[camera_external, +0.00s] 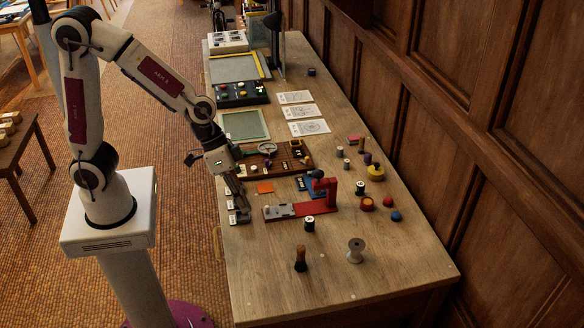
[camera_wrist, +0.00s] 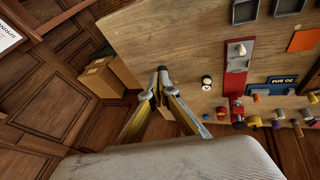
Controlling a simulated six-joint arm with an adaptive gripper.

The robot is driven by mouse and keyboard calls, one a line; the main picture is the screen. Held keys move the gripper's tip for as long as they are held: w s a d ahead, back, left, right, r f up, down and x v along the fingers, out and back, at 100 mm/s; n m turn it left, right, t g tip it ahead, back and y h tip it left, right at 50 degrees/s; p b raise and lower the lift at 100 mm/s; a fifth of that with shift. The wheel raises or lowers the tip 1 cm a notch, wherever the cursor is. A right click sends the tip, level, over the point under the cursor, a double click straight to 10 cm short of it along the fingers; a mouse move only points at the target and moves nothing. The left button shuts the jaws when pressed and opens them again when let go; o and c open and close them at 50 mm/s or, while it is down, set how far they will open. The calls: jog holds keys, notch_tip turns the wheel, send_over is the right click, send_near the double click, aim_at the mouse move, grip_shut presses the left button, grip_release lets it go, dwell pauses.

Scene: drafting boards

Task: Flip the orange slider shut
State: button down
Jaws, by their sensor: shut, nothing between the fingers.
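My gripper (camera_external: 238,196) is shut and empty, tilted down over the table's left edge by two small grey trays (camera_external: 240,218). In the wrist view its fingertips (camera_wrist: 160,72) meet, with bare table behind them. A flat orange square (camera_external: 265,187) lies on the table just right of my gripper; it also shows in the wrist view (camera_wrist: 303,40). I cannot make out for sure which part is the orange slider. A brown wooden board (camera_external: 292,160) with small coloured parts and a round dial lies behind the square.
A red fixture (camera_external: 331,197) with a grey plate stands right of the trays, an obstacle. Small spools and knobs lie farther right; a pale spool (camera_external: 355,250) and brown peg (camera_external: 300,260) stand in front. The table's near end is mostly clear. A panelled wall borders the right.

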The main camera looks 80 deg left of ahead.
jog(key=w+a+f+t+y, duration=0.1)
jog(key=w+f, duration=0.2)
jog(key=w, duration=0.2)
jog(key=w+a+f+t+y, duration=0.1)
jog(key=w+a+f+y, duration=0.1)
jog(key=w, duration=0.3)
jog(key=w+a+f+t+y, duration=0.1)
jog(key=w+f, duration=0.3)
jog(key=w, duration=0.1)
jog(key=shift+a+f, duration=0.15)
jog(key=shift+a, duration=0.1)
jog(key=w+a+r+m+y, duration=0.1)
jog(key=a+r+m+y, duration=0.1)
jog(key=a, duration=0.4)
jog(key=shift+a+m+t+y, duration=0.2)
jog(key=shift+m+t+y, duration=0.15)
jog(key=shift+y, duration=0.35)
jog(key=shift+w, duration=0.1)
jog(key=shift+w+f, duration=0.15)
jog(key=shift+f, duration=0.1)
